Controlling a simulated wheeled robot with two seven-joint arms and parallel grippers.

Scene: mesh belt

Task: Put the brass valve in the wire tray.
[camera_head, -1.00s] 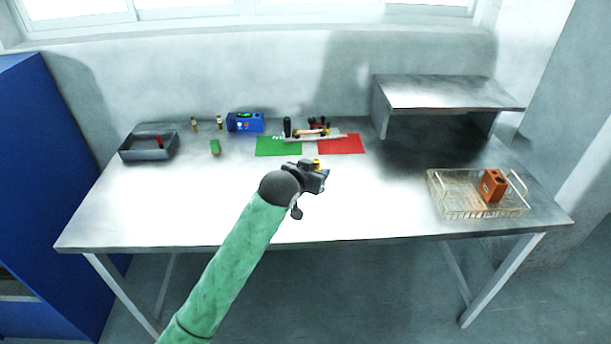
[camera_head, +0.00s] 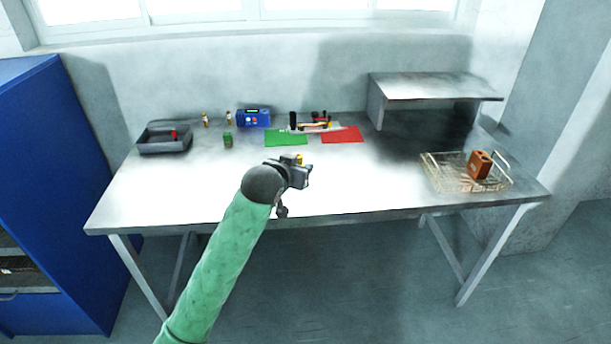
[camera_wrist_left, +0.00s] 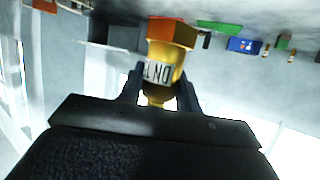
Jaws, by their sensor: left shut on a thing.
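My left gripper (camera_head: 301,172) is above the front middle of the table in the head view. In the left wrist view, its two fingers (camera_wrist_left: 160,88) are shut on the brass valve (camera_wrist_left: 168,52), a yellow body with an orange end and a white label. In the head view only a small yellow bit of the valve (camera_head: 299,158) shows at the gripper. The wire tray (camera_head: 440,180) stands at the right end of the table, well to the right of the gripper. An orange-brown block (camera_head: 479,165) with holes stands in it. My right gripper is not in view.
A raised metal shelf (camera_head: 435,86) stands behind the wire tray. Green (camera_head: 286,138) and red (camera_head: 343,134) mats, a blue device (camera_head: 253,117), a green block (camera_head: 227,140) and a dark bin (camera_head: 164,147) lie toward the back. The table between gripper and tray is clear.

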